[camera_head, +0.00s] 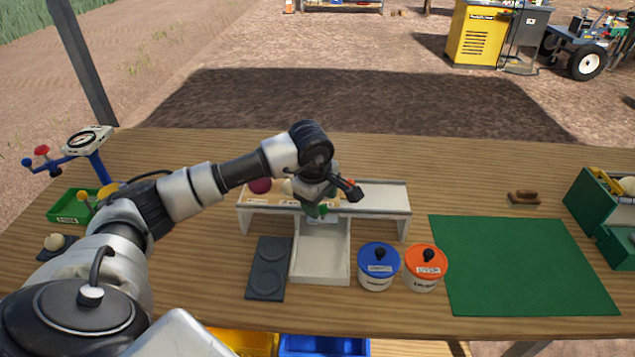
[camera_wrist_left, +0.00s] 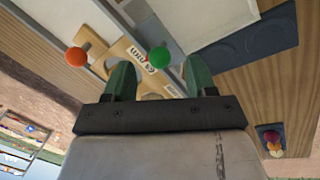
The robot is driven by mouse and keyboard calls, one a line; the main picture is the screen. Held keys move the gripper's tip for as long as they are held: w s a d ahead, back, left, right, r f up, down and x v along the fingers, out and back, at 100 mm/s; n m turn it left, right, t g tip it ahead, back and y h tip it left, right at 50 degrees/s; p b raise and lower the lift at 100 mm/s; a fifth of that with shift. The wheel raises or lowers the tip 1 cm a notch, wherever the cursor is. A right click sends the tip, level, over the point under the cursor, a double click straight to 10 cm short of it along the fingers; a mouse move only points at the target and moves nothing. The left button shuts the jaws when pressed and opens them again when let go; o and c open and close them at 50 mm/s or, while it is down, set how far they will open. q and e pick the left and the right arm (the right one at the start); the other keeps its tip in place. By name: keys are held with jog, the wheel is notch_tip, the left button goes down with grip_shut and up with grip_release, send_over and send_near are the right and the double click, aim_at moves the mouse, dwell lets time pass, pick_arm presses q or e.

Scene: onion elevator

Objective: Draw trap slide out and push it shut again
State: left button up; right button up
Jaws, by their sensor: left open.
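A white raised bench (camera_head: 385,198) stands mid-table with a white open tray (camera_head: 320,250) at its front. A wooden piece with a label shows in the wrist view (camera_wrist_left: 122,50). Near it are a green ball knob (camera_wrist_left: 158,57) and an orange ball knob (camera_wrist_left: 77,57); I cannot tell which part is the trap slide. My left gripper (camera_head: 318,208) is over the bench, pointing down, and hides part of it. In the wrist view its green fingers (camera_wrist_left: 160,75) are apart, with the green knob between their tips and the orange knob outside. Contact cannot be told. My right gripper is not in view.
A dark slab (camera_head: 268,268) lies left of the tray. Blue-lidded (camera_head: 378,268) and orange-lidded (camera_head: 424,270) pots stand to its right, then a bare green mat (camera_head: 525,265). A dark red onion (camera_head: 260,185) sits at the bench's left end. A green box (camera_head: 595,215) is far right.

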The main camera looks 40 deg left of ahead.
pick_arm(q)
jog(key=shift+w+f, duration=0.25)
jog(key=shift+f, duration=1.05)
jog(key=shift+c, duration=0.4)
